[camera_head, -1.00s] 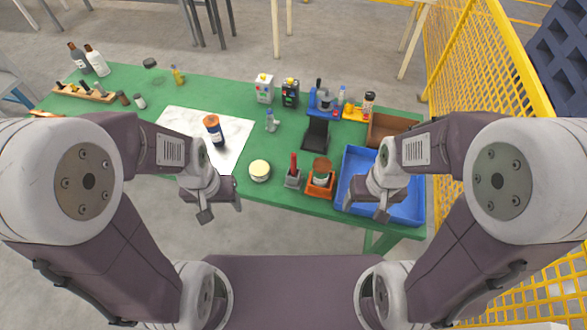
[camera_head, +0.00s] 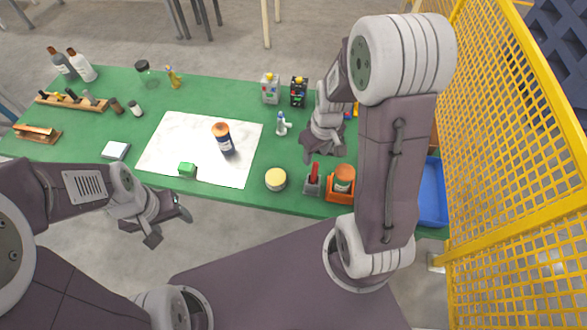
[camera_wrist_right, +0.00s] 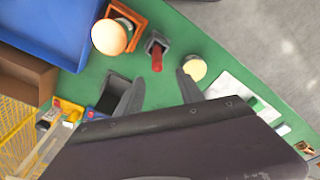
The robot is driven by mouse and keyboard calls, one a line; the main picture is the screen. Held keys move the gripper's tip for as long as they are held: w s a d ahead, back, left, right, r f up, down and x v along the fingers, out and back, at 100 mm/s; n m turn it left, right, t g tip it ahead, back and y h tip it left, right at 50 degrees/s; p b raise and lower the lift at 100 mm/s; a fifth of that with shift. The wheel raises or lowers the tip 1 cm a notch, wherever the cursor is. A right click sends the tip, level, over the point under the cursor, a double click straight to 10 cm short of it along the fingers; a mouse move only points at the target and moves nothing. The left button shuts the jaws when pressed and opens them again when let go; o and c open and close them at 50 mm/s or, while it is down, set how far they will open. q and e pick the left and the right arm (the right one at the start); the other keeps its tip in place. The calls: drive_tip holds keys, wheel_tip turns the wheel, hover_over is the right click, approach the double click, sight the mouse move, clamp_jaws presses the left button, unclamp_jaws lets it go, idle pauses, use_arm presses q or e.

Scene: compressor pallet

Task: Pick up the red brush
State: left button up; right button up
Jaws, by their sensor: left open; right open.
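The red brush (camera_head: 313,172) stands with its red handle up in a grey holder (camera_head: 312,188) near the table's front edge. In the right wrist view its red handle (camera_wrist_right: 157,60) shows just beyond and between the two fingers. My right gripper (camera_wrist_right: 158,88) is open and empty, above the table on the far side of the brush; no contact shows. In the head view its fingers are partly hidden by its wrist. My left gripper (camera_head: 170,226) is open and empty, in front of the table's edge at the left.
A blue bin (camera_head: 433,190) is at right, partly behind my arm. Yellow fencing (camera_head: 510,190) borders the right side.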

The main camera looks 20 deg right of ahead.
sight(315, 163)
wheel_tip(315, 163, down, 5)
drive_tip(key=shift+r, duration=0.2)
drive_tip(key=f, duration=0.4)
drive_tip(key=shift+d+b, duration=0.2)
drive_tip(key=shift+b, duration=0.2)
drive_tip(key=shift+f, duration=0.1)
drive_tip(key=shift+w+a, duration=0.15)
drive_tip(key=shift+w, duration=0.05)
drive_tip(key=shift+s, duration=0.1)
clamp_jaws()
use_arm(q)
drive_tip(key=shift+s+d+f, duration=0.15)
drive_tip(key=shift+s+d, duration=0.2)
drive_tip(key=shift+s, duration=0.15)
